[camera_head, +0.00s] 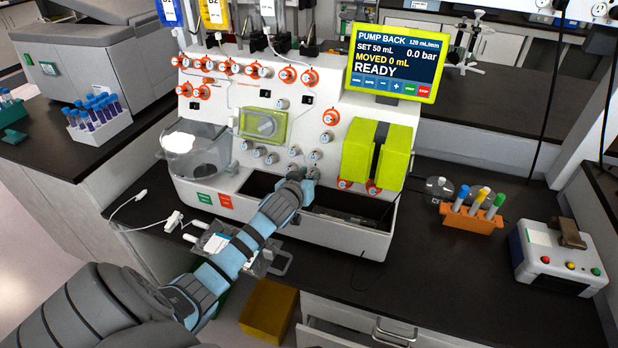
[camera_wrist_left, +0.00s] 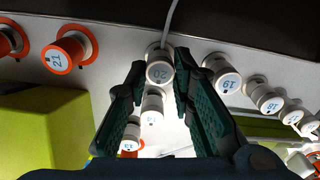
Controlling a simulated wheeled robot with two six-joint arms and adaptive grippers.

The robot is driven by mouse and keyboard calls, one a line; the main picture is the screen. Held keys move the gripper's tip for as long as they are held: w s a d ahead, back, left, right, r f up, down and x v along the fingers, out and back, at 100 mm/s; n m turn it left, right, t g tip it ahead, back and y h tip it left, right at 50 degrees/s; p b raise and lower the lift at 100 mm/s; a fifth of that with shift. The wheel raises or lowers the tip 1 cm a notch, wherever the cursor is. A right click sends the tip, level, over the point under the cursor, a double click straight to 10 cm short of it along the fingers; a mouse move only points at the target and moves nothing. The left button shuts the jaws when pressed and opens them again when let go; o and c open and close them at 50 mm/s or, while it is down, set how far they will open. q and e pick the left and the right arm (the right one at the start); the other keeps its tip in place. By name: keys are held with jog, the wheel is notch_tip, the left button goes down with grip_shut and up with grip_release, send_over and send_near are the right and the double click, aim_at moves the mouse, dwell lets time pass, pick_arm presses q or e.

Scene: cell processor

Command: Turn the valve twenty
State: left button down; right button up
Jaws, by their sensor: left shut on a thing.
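Valve twenty (camera_wrist_left: 159,71) is a white knob on the white cell processor panel, its label upside down in the left wrist view. My left gripper (camera_wrist_left: 160,76) has one finger on each side of the knob and is shut on it. In the head view the left gripper (camera_head: 304,180) reaches the lower part of the panel of the cell processor (camera_head: 225,120), and the wrist and fingers hide most of the knob there. My right gripper is in neither view.
In the wrist view, orange-collared valve 21 (camera_wrist_left: 62,57) is left of the fingers and valve 19 (camera_wrist_left: 226,82) is close on the right. A green-yellow pump block (camera_head: 361,155) stands right of the hand. The orange tube rack (camera_head: 470,218) is farther right.

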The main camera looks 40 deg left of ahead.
pick_arm(q)
jog(key=shift+r+m+p, duration=0.15)
jog(key=shift+m+p, duration=0.9)
jog(key=shift+m, duration=0.15)
jog(key=m+p, duration=0.2)
jog(key=shift+m, duration=0.3)
jog(key=m+p, duration=0.2)
jog(key=m, duration=0.1)
jog(key=shift+m, duration=0.4)
jog(key=m+p, duration=0.2)
jog(key=m, duration=0.1)
jog(key=shift+d+m, duration=0.1)
jog(key=shift+m, duration=0.2)
jog(key=m+p, duration=0.1)
jog(key=m, duration=0.1)
jog(key=shift+w+m, duration=0.1)
jog(key=shift+m, duration=0.2)
jog(key=shift+m+p, duration=0.35)
jog(key=shift+m, duration=1.15)
